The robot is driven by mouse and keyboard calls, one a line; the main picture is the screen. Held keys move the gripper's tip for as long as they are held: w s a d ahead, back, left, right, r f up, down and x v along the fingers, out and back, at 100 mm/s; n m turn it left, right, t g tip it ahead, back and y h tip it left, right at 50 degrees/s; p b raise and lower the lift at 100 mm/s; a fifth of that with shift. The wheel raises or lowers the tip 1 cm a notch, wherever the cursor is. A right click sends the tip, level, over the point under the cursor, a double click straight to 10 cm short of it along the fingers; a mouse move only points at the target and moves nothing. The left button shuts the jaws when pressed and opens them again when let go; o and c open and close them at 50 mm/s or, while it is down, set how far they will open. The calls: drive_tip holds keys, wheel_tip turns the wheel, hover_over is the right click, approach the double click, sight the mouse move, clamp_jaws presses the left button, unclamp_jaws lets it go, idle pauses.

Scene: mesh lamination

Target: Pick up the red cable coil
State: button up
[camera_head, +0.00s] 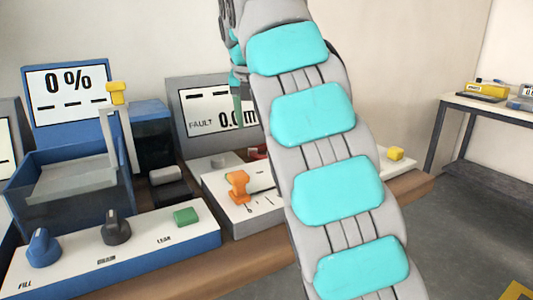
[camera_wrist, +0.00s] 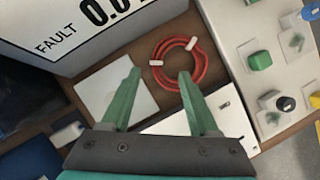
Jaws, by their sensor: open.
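The red cable coil (camera_wrist: 203,66) lies on the brown bench top in the upper middle of the wrist view, a ring with two white ties. A small red patch (camera_head: 258,152) beside my arm in the head view may be part of it. My gripper (camera_wrist: 160,74) is open, with its two green fingers apart and nothing between them. The fingertips appear just short of the coil's near edge; the height gap is hard to judge. In the head view my gripper shows only partly, behind my arm, in front of the grey display.
The grey fault display (camera_wrist: 62,30) stands left of the coil. A white plate (camera_wrist: 112,95) lies beside the left finger. A white panel with a green button (camera_wrist: 260,60) is to the right. In the head view, an orange switch (camera_head: 237,186) and blue console (camera_head: 140,262) stand nearby.

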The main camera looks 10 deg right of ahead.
sight(253, 148)
drive_tip(key=shift+w+d+f, duration=0.1)
drive_tip(key=shift+f, duration=0.1)
drive_tip(key=shift+x, duration=1.1)
drive_tip(key=shift+s+a+b+x, duration=0.15)
drive_tip(key=shift+b+x, duration=0.6)
drive_tip(key=shift+x, duration=0.55)
drive_tip(key=shift+s+a+b+x, duration=0.1)
drive_tip(key=shift+b+x, duration=0.6)
drive_tip(key=shift+x, duration=0.6)
drive_tip(key=shift+a+f, duration=0.15)
drive_tip(key=shift+a, duration=0.05)
drive_tip(key=shift+c, duration=0.3)
clamp_jaws()
